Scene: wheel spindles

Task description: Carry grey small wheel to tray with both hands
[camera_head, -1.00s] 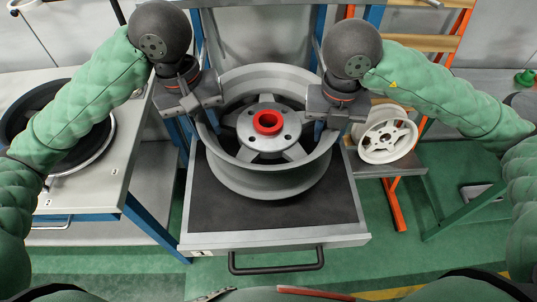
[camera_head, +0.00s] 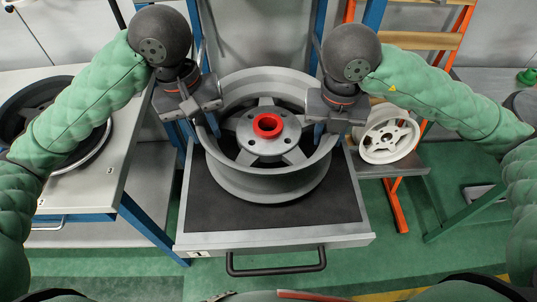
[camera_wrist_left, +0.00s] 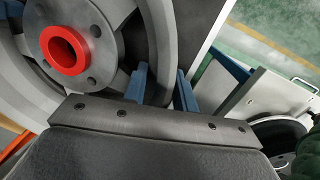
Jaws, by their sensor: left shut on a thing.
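The grey small wheel (camera_head: 262,183) is a wide rim with spokes and a red hub ring (camera_head: 267,126). It is level over the tray (camera_head: 205,218), a drawer-like surface with a dark mat. I cannot tell whether its underside touches the mat. My left gripper (camera_head: 203,128) is shut on the wheel's left rim. In the left wrist view its blue fingers (camera_wrist_left: 162,88) straddle the rim edge beside the hub. My right gripper (camera_head: 325,131) is at the right rim, with a blue finger inside it; the outer finger is hidden.
A white wheel (camera_head: 388,136) stands on a stand at the right. A side table (camera_head: 108,170) at the left holds a dark wheel (camera_head: 75,150). The tray's front edge has a black handle (camera_head: 276,270). Bare mat shows in front of the wheel.

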